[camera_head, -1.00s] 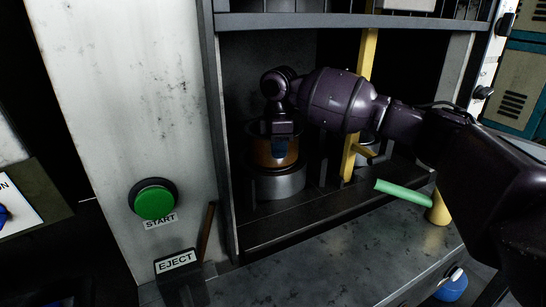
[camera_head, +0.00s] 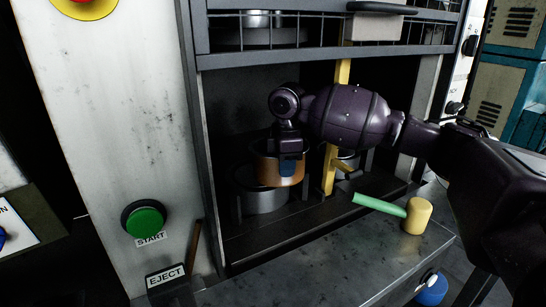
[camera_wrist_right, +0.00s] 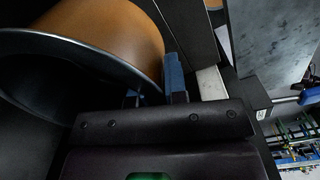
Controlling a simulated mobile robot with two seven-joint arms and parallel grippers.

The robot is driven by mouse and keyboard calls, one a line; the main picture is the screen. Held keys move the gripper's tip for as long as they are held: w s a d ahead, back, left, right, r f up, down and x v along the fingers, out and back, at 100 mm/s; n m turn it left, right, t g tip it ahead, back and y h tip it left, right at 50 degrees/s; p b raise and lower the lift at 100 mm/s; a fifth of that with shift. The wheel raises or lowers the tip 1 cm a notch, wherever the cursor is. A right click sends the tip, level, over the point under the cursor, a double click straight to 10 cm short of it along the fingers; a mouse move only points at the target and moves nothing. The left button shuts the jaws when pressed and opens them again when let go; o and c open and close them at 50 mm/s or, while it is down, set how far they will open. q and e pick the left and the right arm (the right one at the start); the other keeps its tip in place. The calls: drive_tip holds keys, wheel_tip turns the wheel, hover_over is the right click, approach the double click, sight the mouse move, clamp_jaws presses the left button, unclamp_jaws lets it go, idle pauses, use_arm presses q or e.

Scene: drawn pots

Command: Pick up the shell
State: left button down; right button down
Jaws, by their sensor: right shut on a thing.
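The shell (camera_head: 268,172) is a copper-orange cylinder with a dark rim, inside the dark machine bay. My right gripper (camera_head: 288,164) reaches in from the right and is shut on the shell's wall at the near side. The shell is raised, with its lower part just above a round grey metal holder (camera_head: 264,203). In the right wrist view the shell (camera_wrist_right: 125,40) fills the upper left, with its rim towards the camera and the blue-tipped fingers (camera_wrist_right: 155,85) at its wall. My left gripper is not in view.
A yellow post (camera_head: 330,172) stands close right of the shell. A mallet with green handle and yellow head (camera_head: 417,216) lies on the grey counter (camera_head: 330,255). A barred shelf (camera_head: 330,45) is above. A white panel (camera_head: 110,120) with a green START button (camera_head: 144,220) borders the left.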

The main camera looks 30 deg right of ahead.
drive_tip(key=s+d+p, duration=0.2)
drive_tip(key=s, duration=0.7)
drive_tip(key=shift+s+d, duration=0.2)
drive_tip(key=shift+s, duration=0.05)
